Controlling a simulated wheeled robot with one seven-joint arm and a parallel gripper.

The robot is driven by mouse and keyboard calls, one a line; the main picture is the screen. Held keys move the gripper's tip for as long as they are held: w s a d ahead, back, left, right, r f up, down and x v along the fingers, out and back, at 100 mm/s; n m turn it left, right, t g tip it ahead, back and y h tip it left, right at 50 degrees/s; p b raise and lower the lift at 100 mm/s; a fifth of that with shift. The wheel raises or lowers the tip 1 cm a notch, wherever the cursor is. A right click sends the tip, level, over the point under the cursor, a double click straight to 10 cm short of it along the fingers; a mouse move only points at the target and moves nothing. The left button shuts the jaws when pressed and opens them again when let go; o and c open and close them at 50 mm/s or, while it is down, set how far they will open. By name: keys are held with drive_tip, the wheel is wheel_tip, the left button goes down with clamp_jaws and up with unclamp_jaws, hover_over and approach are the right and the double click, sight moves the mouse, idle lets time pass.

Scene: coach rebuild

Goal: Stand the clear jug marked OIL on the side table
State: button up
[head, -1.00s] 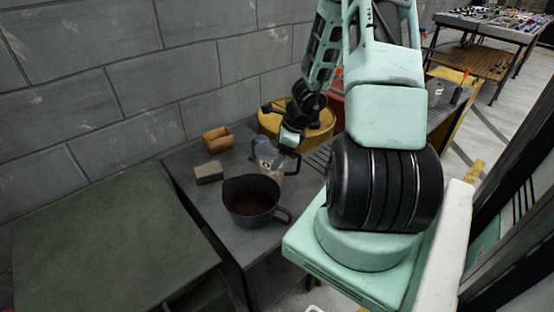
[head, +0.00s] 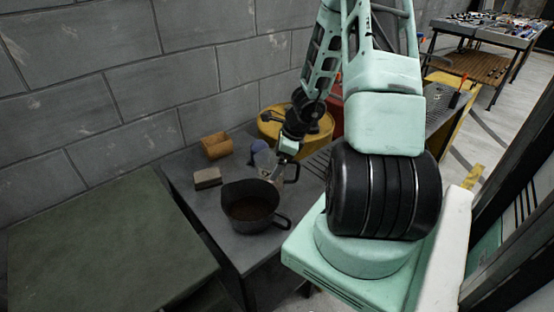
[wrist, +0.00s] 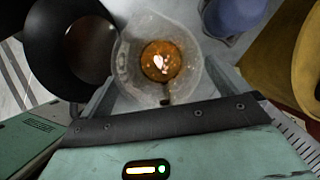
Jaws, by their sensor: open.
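The clear jug (wrist: 128,70) stands upright in the wrist view, seen from above, with amber liquid in the bottom. In the head view the jug (head: 264,160) is on the dark table, partly hidden by my gripper (head: 279,170), and its dark handle shows at the right. My gripper is open, with its fingers low on either side of the jug; I cannot tell whether they touch it. The OIL mark cannot be read. A table with a green top (head: 85,240) stands at the left with its top bare.
A black pot (head: 237,190) with dark contents stands close to the jug; it also shows in the wrist view (wrist: 45,45). A blue item (wrist: 235,14) and a yellow drum (head: 270,122) are behind. A tan block (head: 208,178) and an orange box (head: 217,146) sit near the wall.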

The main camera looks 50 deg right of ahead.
drive_tip(key=p+v, duration=0.4)
drive_tip(key=v, duration=0.7)
drive_tip(key=shift+r, duration=0.4)
drive_tip(key=w+a+r+n+g+y, duration=0.1)
drive_tip(key=w+a+r+n, duration=0.2)
drive_tip(key=a+n, duration=0.7)
drive_tip(key=w+a+r+n+g+y, duration=0.15)
drive_tip(key=a+r+n, duration=0.3)
drive_tip(key=a, duration=0.85)
drive_tip(key=s+a+r+n+g+h, duration=0.1)
drive_tip(key=s+a+r+n+h, duration=0.1)
drive_tip(key=s+a+n, duration=0.5)
drive_tip(key=s+a+r+n+h, duration=0.2)
drive_tip(key=s+a+n, duration=0.6)
drive_tip(key=a+n, duration=0.4)
drive_tip(key=r+n, duration=0.1)
drive_tip(key=n, duration=0.3)
drive_tip(key=shift+s+a+g, duration=0.3)
drive_tip(key=shift+a+g, duration=0.05)
drive_tip(key=shift+a, duration=0.05)
drive_tip(key=shift+r, duration=0.1)
